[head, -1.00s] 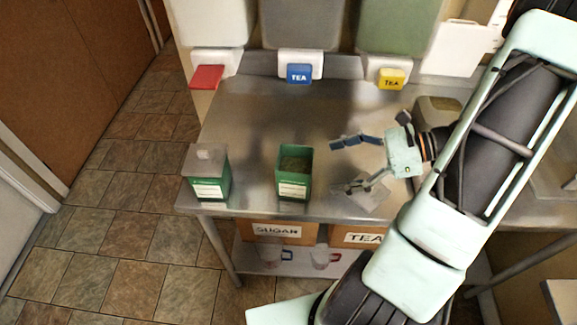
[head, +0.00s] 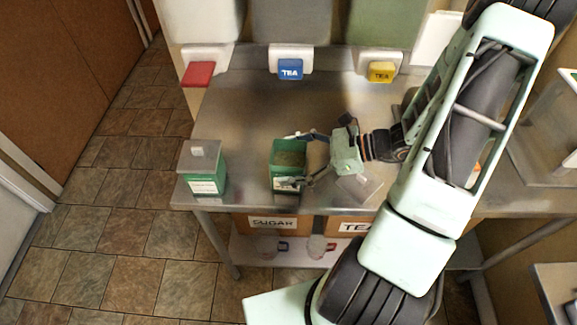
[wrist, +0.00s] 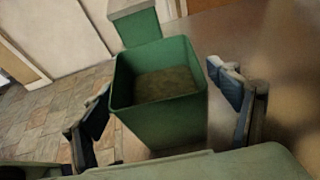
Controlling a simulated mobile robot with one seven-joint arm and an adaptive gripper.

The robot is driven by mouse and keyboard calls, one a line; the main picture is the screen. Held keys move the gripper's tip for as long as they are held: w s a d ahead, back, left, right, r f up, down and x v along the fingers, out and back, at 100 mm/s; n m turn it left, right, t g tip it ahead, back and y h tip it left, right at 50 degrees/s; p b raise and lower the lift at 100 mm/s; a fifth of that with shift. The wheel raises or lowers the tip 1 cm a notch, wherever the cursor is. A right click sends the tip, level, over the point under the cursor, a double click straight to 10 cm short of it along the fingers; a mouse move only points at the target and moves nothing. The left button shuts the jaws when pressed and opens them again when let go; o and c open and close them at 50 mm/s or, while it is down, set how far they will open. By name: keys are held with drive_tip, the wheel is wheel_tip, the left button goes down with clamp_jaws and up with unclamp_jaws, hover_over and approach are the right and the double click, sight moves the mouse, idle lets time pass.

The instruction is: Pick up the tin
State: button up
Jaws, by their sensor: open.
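An open green tin (head: 290,157) with brownish-green contents stands upright near the front edge of the steel table. In the wrist view the tin (wrist: 160,110) fills the middle. My gripper (head: 292,160) is open, reaching in from the right, with one finger on each side of the tin. In the wrist view the gripper (wrist: 165,115) shows its left finger beside the tin's left wall and its right finger apart from the right wall. A second green tin (head: 203,172) with a grey lid stands to the left; it also shows behind in the wrist view (wrist: 139,27).
Dispensers with a red tap (head: 198,74), a blue TEA tap (head: 290,69) and a yellow tap (head: 381,72) line the back. A flat clear lid-like piece (head: 358,190) lies right of the tin. The table's middle (head: 245,115) is clear. Boxes and mugs sit below.

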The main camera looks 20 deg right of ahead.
drive_tip(key=shift+a, duration=0.1)
drive_tip(key=c, duration=1.5)
drive_tip(key=shift+o, duration=0.2)
